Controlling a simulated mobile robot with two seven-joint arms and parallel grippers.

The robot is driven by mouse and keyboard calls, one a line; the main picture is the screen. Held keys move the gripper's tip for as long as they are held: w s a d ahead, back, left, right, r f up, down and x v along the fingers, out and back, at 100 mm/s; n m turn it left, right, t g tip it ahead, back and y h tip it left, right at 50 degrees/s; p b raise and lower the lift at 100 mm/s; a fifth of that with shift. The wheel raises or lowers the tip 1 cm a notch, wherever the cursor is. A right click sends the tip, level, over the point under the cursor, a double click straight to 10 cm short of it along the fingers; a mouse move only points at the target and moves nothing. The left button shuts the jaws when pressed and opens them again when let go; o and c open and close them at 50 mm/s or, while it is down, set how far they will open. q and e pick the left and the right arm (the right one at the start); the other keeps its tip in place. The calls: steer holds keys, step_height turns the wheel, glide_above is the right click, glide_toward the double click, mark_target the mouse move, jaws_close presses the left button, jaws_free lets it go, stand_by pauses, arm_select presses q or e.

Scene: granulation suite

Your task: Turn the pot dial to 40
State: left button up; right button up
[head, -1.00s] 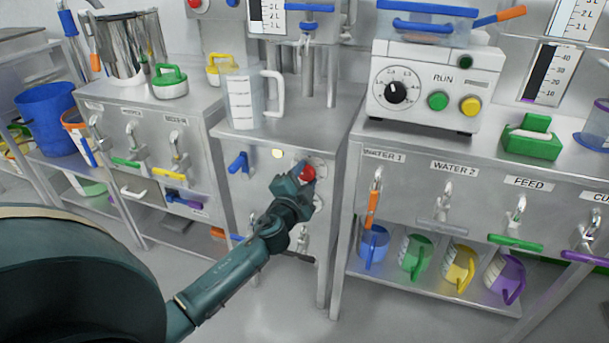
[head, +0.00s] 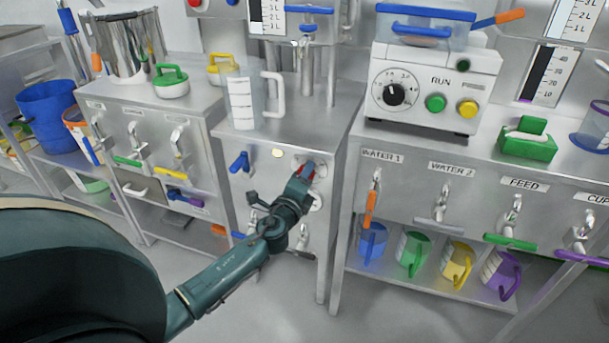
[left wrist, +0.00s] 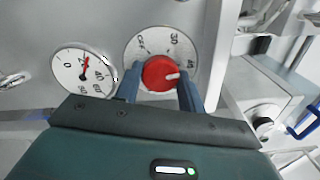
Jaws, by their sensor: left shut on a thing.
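The pot dial is a red knob (left wrist: 158,72) on a round white scale plate (left wrist: 133,50) in the left wrist view. Its white pointer mark points to the right of the picture and slightly down. My left gripper (left wrist: 161,84) is shut on the knob, one finger on each side. My right gripper is not in view.
A round gauge (left wrist: 83,72) with a red needle sits left of the dial. A clear measuring jug (head: 241,100) stands on top. Floor in front is open.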

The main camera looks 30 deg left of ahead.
arm_select(q)
steer(key=shift+m, duration=0.6)
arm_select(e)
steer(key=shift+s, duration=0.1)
arm_select(q)
steer(key=o, duration=1)
steer(key=shift+c, duration=0.2)
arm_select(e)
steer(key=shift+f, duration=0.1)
arm_select(q)
steer(key=v, duration=1.3)
steer(key=shift+p, duration=0.3)
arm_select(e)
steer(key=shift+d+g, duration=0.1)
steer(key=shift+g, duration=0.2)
arm_select(q)
steer(key=shift+s+a, duration=0.1)
